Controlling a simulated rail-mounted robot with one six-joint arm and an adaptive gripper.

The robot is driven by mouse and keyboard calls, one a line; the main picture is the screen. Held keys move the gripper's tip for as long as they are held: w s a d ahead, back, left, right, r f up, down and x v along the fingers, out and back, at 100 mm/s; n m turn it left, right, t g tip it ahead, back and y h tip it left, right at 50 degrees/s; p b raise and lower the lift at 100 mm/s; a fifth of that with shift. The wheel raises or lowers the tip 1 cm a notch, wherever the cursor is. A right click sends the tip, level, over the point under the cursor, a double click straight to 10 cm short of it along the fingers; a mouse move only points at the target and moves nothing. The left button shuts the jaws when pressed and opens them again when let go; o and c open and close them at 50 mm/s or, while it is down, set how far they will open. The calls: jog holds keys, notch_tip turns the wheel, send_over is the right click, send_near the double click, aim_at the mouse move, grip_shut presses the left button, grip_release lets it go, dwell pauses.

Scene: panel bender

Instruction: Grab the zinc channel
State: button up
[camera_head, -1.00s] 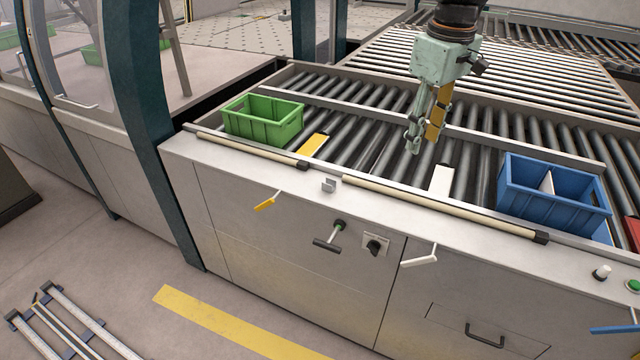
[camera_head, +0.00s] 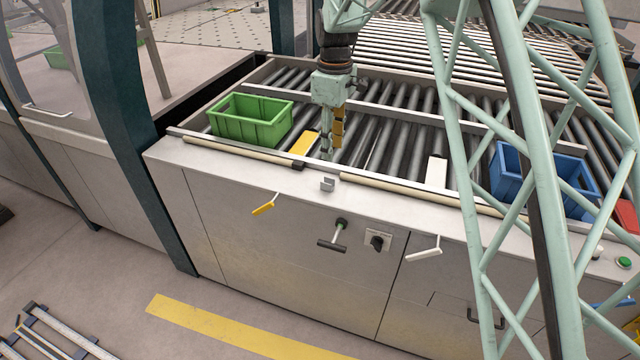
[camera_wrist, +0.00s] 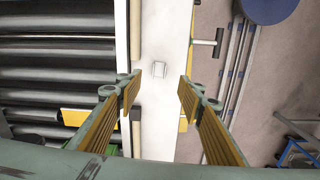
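The zinc channel (camera_head: 328,184) is a small grey U-shaped piece on the pale front ledge of the roller table. In the wrist view the channel (camera_wrist: 158,69) lies on the ledge, centred sideways between my fingers and a little beyond their tips. My gripper (camera_head: 328,150) points down above the ledge, just behind and above the channel in the head view. In the wrist view my gripper (camera_wrist: 160,92) is open, its two yellow-padded fingers wide apart with nothing between them. I see no contact with the channel.
A green bin (camera_head: 250,121) stands left on the rollers beside a yellow plate (camera_head: 304,144). A blue bin (camera_head: 507,175) and a white plate (camera_head: 436,172) are to the right. A T-handle (camera_head: 332,244) sticks out below.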

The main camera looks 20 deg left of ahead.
jog(key=shift+a+f, duration=0.4)
jog(key=shift+a, duration=0.2)
send_over(328, 181)
jog(key=s, duration=0.1)
jog(key=shift+s+d+f, duration=0.1)
jog(key=shift+f, duration=2.05)
jog(key=shift+s+d+f, duration=0.1)
jog(key=shift+f, duration=2.05)
jog(key=shift+f, duration=2.6)
jog(key=shift+c, duration=0.4)
jog(key=c, duration=0.9)
